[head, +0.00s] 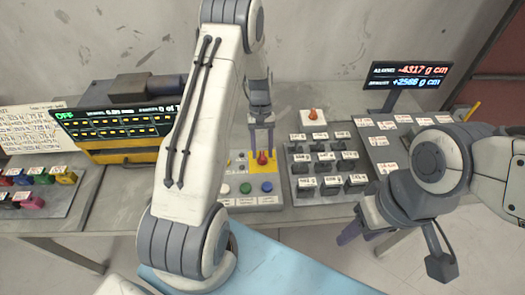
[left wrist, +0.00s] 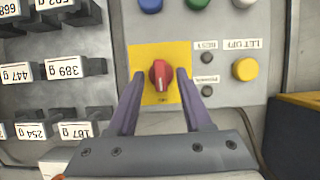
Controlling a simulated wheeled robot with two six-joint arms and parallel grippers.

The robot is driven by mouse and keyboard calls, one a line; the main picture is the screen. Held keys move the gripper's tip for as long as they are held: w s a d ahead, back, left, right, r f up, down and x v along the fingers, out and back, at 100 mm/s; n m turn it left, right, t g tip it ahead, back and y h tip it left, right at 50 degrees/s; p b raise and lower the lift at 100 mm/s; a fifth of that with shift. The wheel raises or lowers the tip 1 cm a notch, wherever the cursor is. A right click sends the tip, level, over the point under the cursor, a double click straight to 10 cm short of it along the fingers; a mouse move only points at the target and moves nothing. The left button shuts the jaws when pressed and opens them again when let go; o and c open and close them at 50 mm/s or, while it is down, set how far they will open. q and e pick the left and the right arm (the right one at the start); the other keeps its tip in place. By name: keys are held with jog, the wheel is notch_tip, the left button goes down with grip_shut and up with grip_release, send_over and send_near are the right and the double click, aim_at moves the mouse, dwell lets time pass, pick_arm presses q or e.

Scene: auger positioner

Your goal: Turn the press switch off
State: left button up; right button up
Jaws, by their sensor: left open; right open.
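The press switch appears to be the red rotary knob (head: 262,157) on a yellow plate of the grey control panel. In the left wrist view the red knob (left wrist: 160,74) has its grip ridge roughly upright in the picture, on its yellow plate (left wrist: 147,50). My left gripper (head: 262,146) points down at it, open, with a purple finger on each side of the knob. In the left wrist view the fingertips of my left gripper (left wrist: 160,78) show small gaps to the knob. My right gripper (head: 358,228) is open and empty, in front of the table on the right.
White, green (head: 245,188) and blue buttons sit on the panel's near edge, and a yellow button (left wrist: 245,69) beside the knob. Labelled weights (head: 330,165) stand on the right. A display (head: 120,122) reading OFF stands at the left, another (head: 407,75) at the back right.

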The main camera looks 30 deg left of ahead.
pick_arm(q)
jog(key=b+v, duration=0.1)
jog(key=v, duration=0.9)
jog(key=shift+s, duration=0.1)
jog(key=s+d+r+m+t+y, duration=0.1)
jog(key=s+d+r+m, duration=0.25)
jog(key=d, duration=0.55)
jog(key=s+d+r+m+t+y, duration=0.1)
jog(key=s+d+r+m, duration=0.2)
jog(key=s+d+r, duration=0.35)
jog(key=s+d+m+t, duration=0.1)
jog(key=s+d+m, duration=0.2)
jog(key=s, duration=0.5)
jog(key=s+d+m+t, duration=0.1)
jog(key=s+d+m, duration=0.3)
jog(key=s, duration=0.4)
jog(key=shift+s+d+h, duration=0.2)
jog(key=shift+s+h, duration=0.1)
